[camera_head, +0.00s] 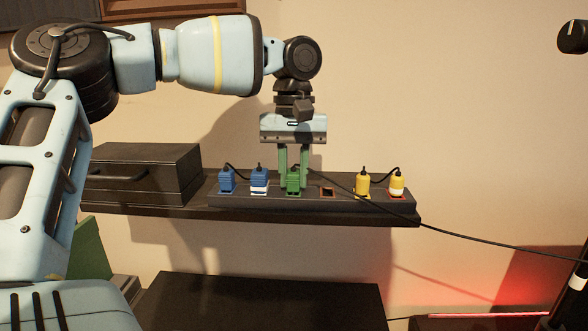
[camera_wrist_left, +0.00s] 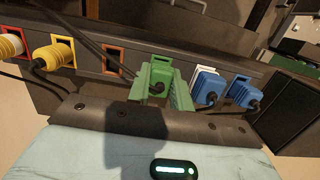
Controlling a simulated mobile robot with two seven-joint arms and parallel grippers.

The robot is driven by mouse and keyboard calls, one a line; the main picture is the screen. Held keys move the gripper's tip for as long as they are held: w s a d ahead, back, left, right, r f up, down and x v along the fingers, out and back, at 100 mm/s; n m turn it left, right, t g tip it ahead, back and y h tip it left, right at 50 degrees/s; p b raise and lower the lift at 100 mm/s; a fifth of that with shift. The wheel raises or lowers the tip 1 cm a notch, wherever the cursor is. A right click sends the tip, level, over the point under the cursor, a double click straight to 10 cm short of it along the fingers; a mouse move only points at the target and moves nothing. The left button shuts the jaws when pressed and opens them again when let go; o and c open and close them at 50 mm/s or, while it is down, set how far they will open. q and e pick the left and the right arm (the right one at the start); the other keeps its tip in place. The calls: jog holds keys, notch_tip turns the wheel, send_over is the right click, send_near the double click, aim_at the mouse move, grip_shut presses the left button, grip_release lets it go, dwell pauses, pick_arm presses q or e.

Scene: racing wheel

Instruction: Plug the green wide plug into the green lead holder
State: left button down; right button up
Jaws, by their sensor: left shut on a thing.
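The green wide plug (camera_head: 293,182) is at the middle of the dark socket strip (camera_head: 240,201), between the white-and-blue plug and an empty orange-framed socket. My left gripper (camera_head: 293,172) points down from above, with its two green fingers shut on the plug's sides. The plug also shows in the left wrist view (camera_wrist_left: 158,76), with its dark cable leaving it. My right gripper is not in view.
Blue plugs (camera_head: 227,181) stand left of the green one, and yellow plugs (camera_head: 362,184) stand right. The empty orange-framed socket (camera_head: 327,192) lies just right. A black case (camera_head: 140,175) sits on the shelf's left. A dark cable (camera_head: 470,237) runs off to the right.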

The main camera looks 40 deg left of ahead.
aim_at(294, 169)
pick_arm(q)
jog(key=shift+f, duration=0.15)
jog(key=c, duration=1.2)
grip_release()
jog(key=shift+o, duration=0.2)
jog(key=shift+w+a+r+b, duration=0.15)
jog(key=shift+w+r+b, duration=0.05)
jog(key=shift+r, duration=1.8)
jog(key=shift+w+a+r+b, duration=0.1)
jog(key=shift+w+r+b, duration=0.05)
jog(key=shift+r, duration=1.8)
jog(key=shift+f, duration=0.1)
